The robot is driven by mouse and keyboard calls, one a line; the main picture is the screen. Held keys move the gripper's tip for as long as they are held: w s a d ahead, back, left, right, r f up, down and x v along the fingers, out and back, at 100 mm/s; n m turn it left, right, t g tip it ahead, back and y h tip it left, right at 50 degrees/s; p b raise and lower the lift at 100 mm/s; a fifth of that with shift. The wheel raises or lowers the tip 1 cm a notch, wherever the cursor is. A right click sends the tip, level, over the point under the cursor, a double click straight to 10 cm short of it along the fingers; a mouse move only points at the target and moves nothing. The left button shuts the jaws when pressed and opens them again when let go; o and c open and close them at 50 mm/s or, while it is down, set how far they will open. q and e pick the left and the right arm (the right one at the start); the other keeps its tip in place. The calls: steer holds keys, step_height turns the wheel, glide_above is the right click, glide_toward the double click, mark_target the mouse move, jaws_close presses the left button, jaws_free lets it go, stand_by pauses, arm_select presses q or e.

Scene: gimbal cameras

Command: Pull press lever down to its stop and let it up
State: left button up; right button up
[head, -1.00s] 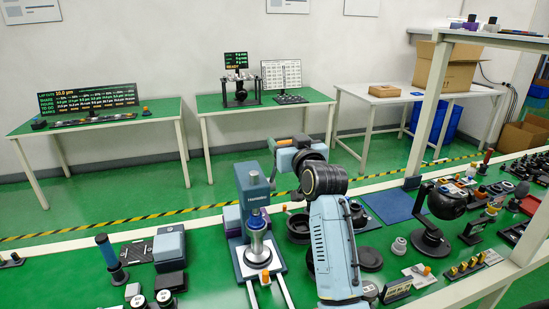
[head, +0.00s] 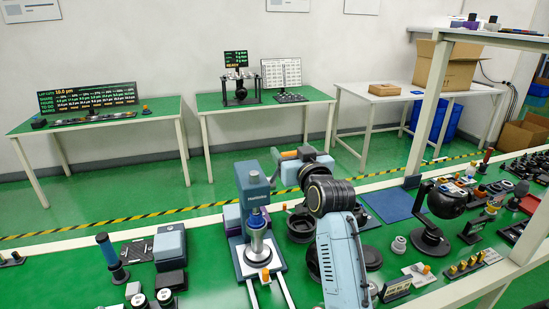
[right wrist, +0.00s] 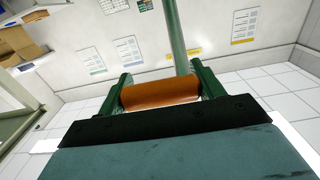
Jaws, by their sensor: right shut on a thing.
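The press (head: 252,188) stands on the near green bench, with a blue-grey column and a pale base. A silver cylinder with a blue top (head: 257,238) stands on its base. My right gripper (head: 281,161) is at the upper right of the press column, and its fingers are small and partly hidden in the head view. In the right wrist view, an orange-brown lever grip (right wrist: 160,93) lies crosswise between the green fingers, with a green rod (right wrist: 175,38) rising behind it. The gripper is shut on this grip. My left gripper is not in view.
Black round parts (head: 301,225) and a blue mat (head: 391,204) lie right of the press. A blue-handled tool (head: 106,250) and a grey box-shaped unit (head: 169,245) stand to its left. A dark display board (head: 87,96) stands on the back left table.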

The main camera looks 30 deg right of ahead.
steer(key=shift+r, duration=0.25)
steer(key=shift+s+a+f, duration=0.25)
steer(key=shift+s+f, duration=0.6)
steer(key=shift+s, duration=0.2)
steer(key=shift+s+a+f+b, duration=0.2)
steer(key=shift+s+f, duration=0.35)
steer(key=shift+f, duration=0.2)
steer(key=shift+s+a+f+b, duration=0.1)
steer(key=shift+s+f+b, duration=0.05)
steer(key=shift+s+f, duration=0.45)
steer(key=shift+w+f, duration=0.1)
steer(key=shift+f, duration=0.15)
steer(key=shift+r, duration=0.1)
